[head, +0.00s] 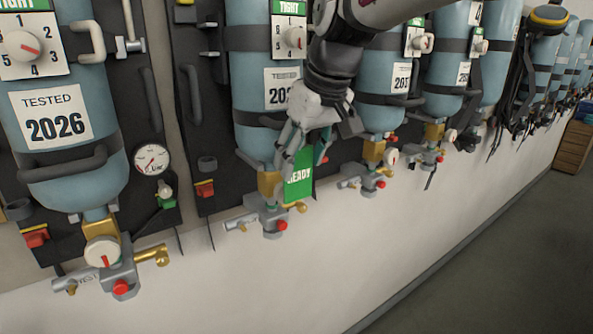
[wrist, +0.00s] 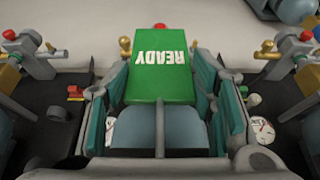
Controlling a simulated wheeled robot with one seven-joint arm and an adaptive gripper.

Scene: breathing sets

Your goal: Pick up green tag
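The green tag (head: 298,186) with white "READY" lettering hangs below the second cylinder from the left, beside its brass valve. It also shows in the wrist view (wrist: 160,76), with its lettering upside down. My gripper (head: 305,155) is at the tag's upper part, fingers pointing down. In the wrist view my gripper (wrist: 160,66) has its teal-padded fingers spread, one on each side of the tag. They are close to its side edges; whether they touch is not clear. The tag's upper part and mounting are partly hidden by my gripper in the head view.
Blue cylinders (head: 92,110) on dark backplates line the wall. The valve assembly (head: 266,215) with a red knob sits just left of the tag. Another valve (head: 372,175) projects to the right. The wall below and the floor (head: 520,265) are clear.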

